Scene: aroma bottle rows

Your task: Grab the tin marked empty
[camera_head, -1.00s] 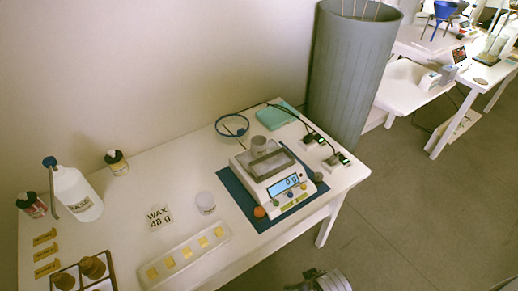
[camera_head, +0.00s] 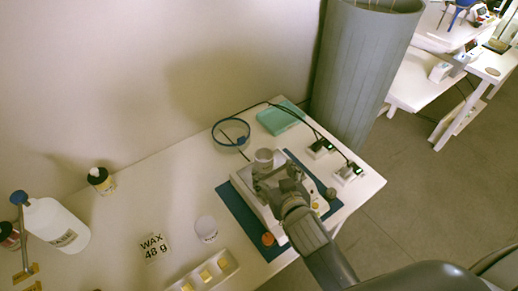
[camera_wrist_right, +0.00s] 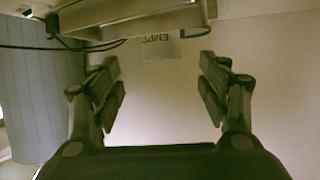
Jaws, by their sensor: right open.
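The tin (camera_head: 264,156) is a small pale grey cylinder standing upright at the back of the scale. In the right wrist view, which is upside down, the tin (camera_wrist_right: 160,48) shows letters reading "EMPT", the rest unclear. My right gripper (camera_head: 264,173) reaches over the scale from the front, just in front of the tin. In the wrist view, the right gripper (camera_wrist_right: 159,65) has its fingers spread wide, with the tin centred between the tips and not gripped. My left gripper is out of view.
The scale (camera_head: 243,187) stands on a blue mat (camera_head: 235,208), partly hidden by my arm. A white cup (camera_head: 205,228), a "WAX 48 g" card (camera_head: 154,247) and a tray (camera_head: 228,262) lie left. A blue ring (camera_head: 231,133) and teal box (camera_head: 281,117) lie behind.

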